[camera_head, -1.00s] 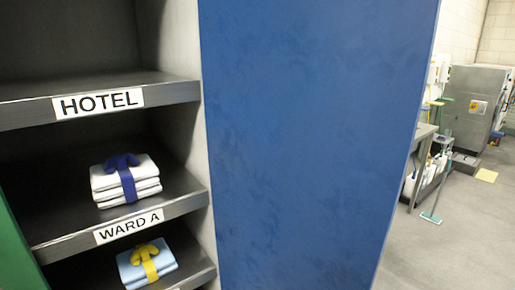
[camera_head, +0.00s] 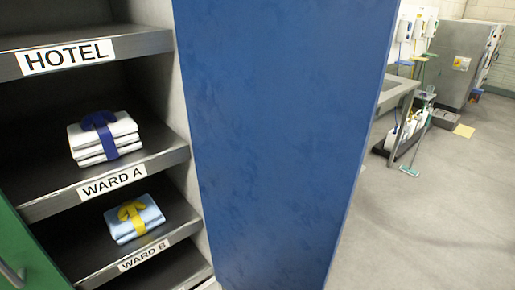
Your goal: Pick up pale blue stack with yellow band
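The pale blue stack with a yellow band (camera_head: 134,218) lies on the shelf labelled WARD B (camera_head: 145,255), at the lower left. The yellow band is tied around it with a bow-like knot on top. A white stack with a dark blue band (camera_head: 104,138) lies on the shelf above, labelled WARD A (camera_head: 112,182). Neither of my grippers shows in this view.
A blue panel (camera_head: 275,130) stands upright to the right of the shelves. A green panel with a handle (camera_head: 25,255) is at the lower left edge. The HOTEL shelf (camera_head: 70,57) is above. Open grey floor (camera_head: 440,220) lies at right, with a bench and a metal machine (camera_head: 466,62) behind.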

